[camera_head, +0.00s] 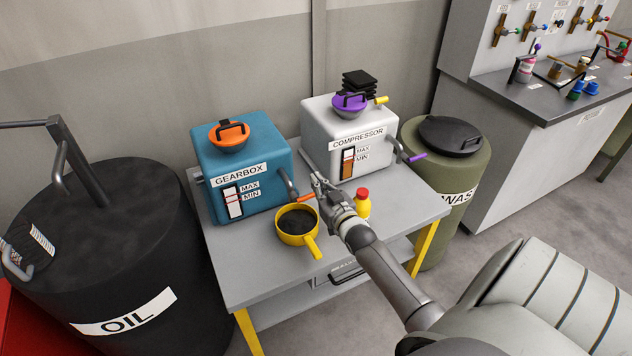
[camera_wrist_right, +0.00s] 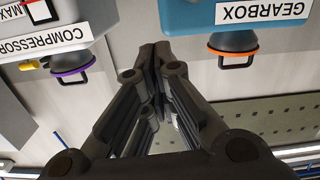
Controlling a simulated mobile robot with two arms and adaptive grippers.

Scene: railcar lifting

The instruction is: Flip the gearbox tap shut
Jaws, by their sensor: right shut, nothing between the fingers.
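The blue gearbox (camera_head: 228,170) stands on the grey workbench, with an orange cap (camera_head: 229,136) on top and a MAX/MIN gauge on its front. Its tap is a curved grey spout (camera_head: 289,184) on the right side, with an orange lever (camera_head: 306,196) pointing right. A yellow pan (camera_head: 298,238) with dark content sits below the spout. My right gripper (camera_head: 317,180) is shut and empty, just right of the tap, close to the lever; contact cannot be told. In the right wrist view the shut fingers (camera_wrist_right: 154,58) lie between the inverted gearbox (camera_wrist_right: 212,16) and compressor. My left gripper is out of view.
The white compressor (camera_head: 322,118) with a purple-levered tap stands right of the gearbox. A red-capped yellow bottle (camera_head: 362,206) is beside my right gripper. The black oil drum (camera_head: 120,240) is left of the workbench (camera_head: 262,285), the green waste drum (camera_head: 425,165) right.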

